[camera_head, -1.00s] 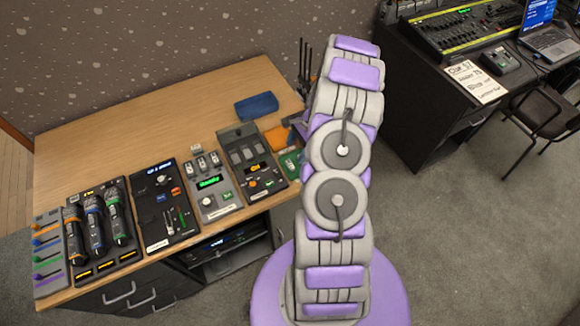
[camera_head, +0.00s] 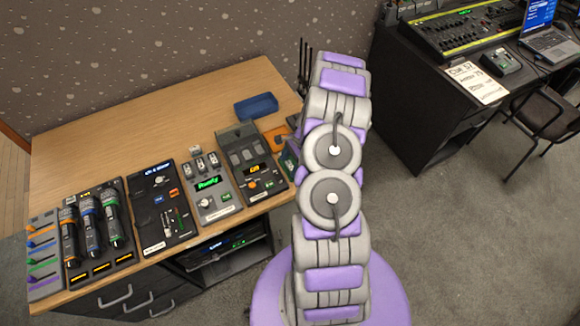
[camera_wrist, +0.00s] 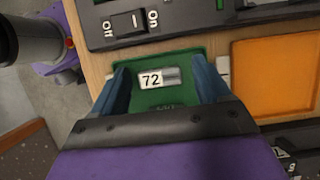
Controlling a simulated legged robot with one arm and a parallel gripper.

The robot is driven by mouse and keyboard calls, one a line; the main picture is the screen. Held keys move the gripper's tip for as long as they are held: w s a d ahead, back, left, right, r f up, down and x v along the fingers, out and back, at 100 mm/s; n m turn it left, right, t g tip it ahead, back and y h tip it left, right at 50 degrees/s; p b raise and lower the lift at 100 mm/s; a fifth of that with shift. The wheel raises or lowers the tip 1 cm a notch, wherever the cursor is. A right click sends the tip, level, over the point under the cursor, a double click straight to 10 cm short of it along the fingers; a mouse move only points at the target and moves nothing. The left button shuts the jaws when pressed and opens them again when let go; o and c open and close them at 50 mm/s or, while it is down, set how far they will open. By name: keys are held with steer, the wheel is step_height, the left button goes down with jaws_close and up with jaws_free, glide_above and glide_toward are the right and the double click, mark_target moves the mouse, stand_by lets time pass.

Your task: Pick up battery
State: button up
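A small battery (camera_wrist: 160,77), grey with a white label reading "72", lies on a green mat (camera_wrist: 188,58) in the wrist view. My gripper (camera_wrist: 166,78) is open, with one blue-grey finger on each side of the battery. Gaps of green show between the battery and both fingers. I cannot tell how high the fingertips are above the mat.
An orange pad (camera_wrist: 275,75) lies right of the mat. A dark device with an on/off switch (camera_wrist: 128,22) borders it. Several control panels fill the front of the wooden table (camera_head: 130,130); a blue tray (camera_head: 256,106) stands behind. My arm overlaps the table's right end.

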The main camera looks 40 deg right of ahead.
steer(key=shift+s, duration=0.1)
steer(key=c, duration=0.9)
steer(key=shift+r, duration=0.1)
